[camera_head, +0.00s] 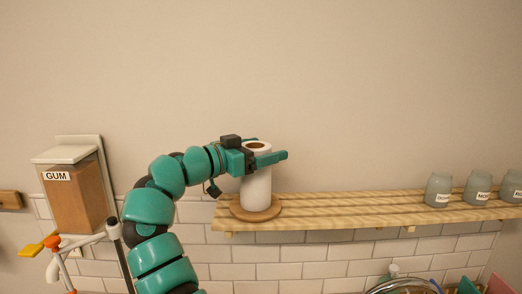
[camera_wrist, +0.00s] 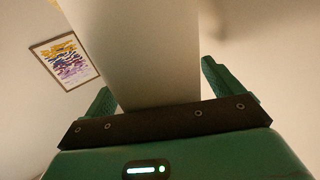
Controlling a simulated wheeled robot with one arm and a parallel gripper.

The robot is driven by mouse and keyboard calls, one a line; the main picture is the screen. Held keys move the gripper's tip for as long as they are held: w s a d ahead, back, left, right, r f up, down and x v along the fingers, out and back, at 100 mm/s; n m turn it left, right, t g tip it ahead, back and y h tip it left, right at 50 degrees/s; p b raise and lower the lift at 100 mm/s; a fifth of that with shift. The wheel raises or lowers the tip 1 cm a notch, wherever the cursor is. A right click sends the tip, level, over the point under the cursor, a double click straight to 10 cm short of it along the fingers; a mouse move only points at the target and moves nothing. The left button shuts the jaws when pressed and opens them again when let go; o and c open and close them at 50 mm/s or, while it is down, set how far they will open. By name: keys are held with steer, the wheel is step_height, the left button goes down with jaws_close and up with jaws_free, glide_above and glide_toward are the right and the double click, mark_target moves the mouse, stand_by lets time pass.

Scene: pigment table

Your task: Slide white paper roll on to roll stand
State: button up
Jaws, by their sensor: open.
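The white paper roll (camera_head: 257,188) stands upright on the round wooden base of the roll stand (camera_head: 240,213), at the left end of the slatted shelf. Its dark open top core shows. The roll hides whatever is inside it, so I cannot see the stand's post. My gripper (camera_head: 268,158) is open around the upper part of the roll. In the wrist view the roll (camera_wrist: 145,50) fills the space between the two green fingers, with gaps beside it, wider on the right.
The slatted wooden shelf (camera_head: 340,208) runs right, with clear room in its middle. Several grey-green labelled jars (camera_head: 438,190) stand at its right end. A box labelled GUM (camera_head: 78,200) hangs on the left wall. A framed picture (camera_wrist: 66,61) shows in the wrist view.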

steer(key=b+v, duration=0.6)
steer(key=v, duration=1.1)
steer(key=shift+a, duration=0.2)
steer(key=shift+s+f, duration=0.1)
steer(key=shift+s, duration=0.05)
